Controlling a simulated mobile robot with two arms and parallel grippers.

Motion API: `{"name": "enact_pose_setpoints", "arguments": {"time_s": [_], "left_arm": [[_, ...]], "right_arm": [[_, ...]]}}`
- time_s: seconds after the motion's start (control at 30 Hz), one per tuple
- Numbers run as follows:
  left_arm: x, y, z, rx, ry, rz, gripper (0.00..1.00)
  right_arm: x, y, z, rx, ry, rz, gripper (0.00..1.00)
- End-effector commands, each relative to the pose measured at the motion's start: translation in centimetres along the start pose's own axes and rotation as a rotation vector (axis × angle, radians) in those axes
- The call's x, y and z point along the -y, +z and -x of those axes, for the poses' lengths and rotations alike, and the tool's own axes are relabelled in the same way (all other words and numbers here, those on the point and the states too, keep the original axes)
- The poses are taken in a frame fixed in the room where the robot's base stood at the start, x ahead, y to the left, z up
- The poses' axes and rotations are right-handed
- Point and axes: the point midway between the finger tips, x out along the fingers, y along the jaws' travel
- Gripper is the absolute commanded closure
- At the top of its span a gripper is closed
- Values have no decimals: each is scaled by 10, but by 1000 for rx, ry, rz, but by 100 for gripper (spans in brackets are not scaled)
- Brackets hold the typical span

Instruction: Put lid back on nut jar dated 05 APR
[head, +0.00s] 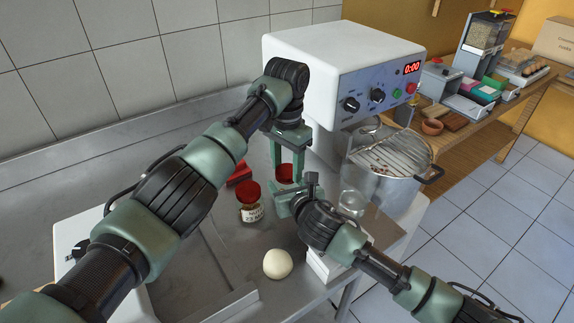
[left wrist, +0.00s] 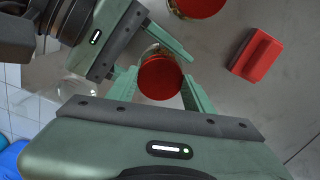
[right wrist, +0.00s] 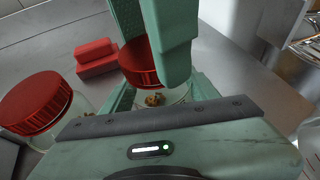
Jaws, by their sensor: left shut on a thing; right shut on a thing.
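A glass jar with brown nuts in the bottom (right wrist: 155,98) stands between the fingers of my right gripper (head: 284,203), which is shut on it from the side. A red lid (head: 285,173) is between the fingers of my left gripper (left wrist: 188,88), which points down and is shut on it. The lid is over the jar's mouth; I cannot tell whether it touches the rim. The held jar's label is hidden. A second jar (head: 251,211) with a red lid on it stands to the left; its label is too small to read surely.
A red block (head: 240,173) lies behind the second jar. A dough ball (head: 278,264) is in front. A clear glass vessel (head: 352,203) and a steel pot (head: 382,190) with a wire rack stand right, below a white machine (head: 335,55). Bare steel counter lies left.

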Motion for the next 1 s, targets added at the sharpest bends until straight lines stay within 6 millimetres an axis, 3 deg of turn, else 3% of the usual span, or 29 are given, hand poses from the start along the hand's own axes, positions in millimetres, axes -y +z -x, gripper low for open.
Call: {"name": "enact_pose_setpoints", "arguments": {"time_s": [0.33,0.4,0.53,0.57,0.63,1.0], "left_arm": [[0,0,0,-1,0,-783,97],[1,0,0,-1,0,-867,97],[1,0,0,-1,-1,-856,97],[1,0,0,-1,-1,-856,43],[1,0,0,-1,-1,-856,24],[0,0,2,-1,-1,-854,23]], "right_arm": [[0,-1,0,-1,0,1,100],[0,-1,0,-1,0,1,100],[0,-1,0,-1,0,1,100],[0,-1,0,-1,0,1,100],[0,-1,0,-1,0,1,100],[0,-1,0,-1,0,1,100]]}}
